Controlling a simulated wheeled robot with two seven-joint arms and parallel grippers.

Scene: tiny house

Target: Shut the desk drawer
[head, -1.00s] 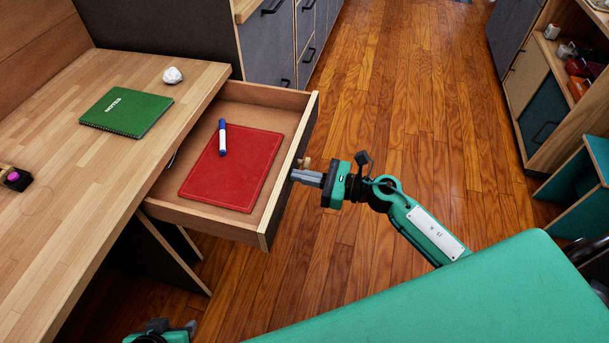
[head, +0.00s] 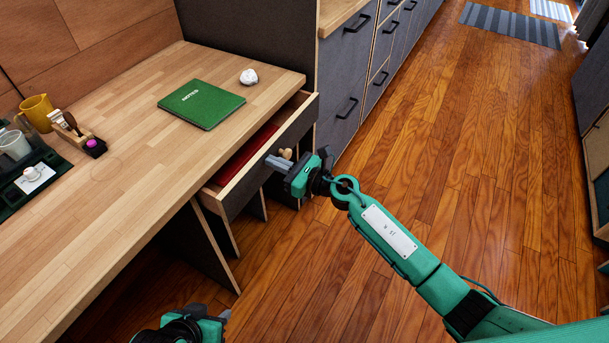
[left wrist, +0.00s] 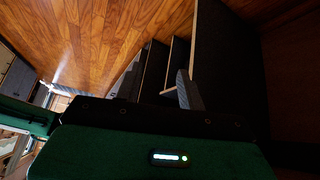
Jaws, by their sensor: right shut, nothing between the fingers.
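The desk drawer (head: 246,188) is partly open, its dark front standing out from under the wooden desk top (head: 150,150). A red flat item (head: 248,152) shows inside through the narrow gap. A small wooden knob (head: 286,153) sits on the drawer front. My right gripper (head: 278,163) is shut and empty, its fingertips at the drawer front beside the knob; they look to be touching it. My left gripper (head: 222,316) is low at the bottom edge, below the desk and away from the drawer. In the left wrist view a grey finger (left wrist: 187,90) shows; its jaw state is unclear.
A green notebook (head: 201,104) and a crumpled white ball (head: 249,76) lie on the desk. A yellow mug (head: 37,112) and a dark tray (head: 35,175) are at the left. Grey cabinets (head: 345,75) stand behind the drawer. The wooden floor (head: 450,150) at right is clear.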

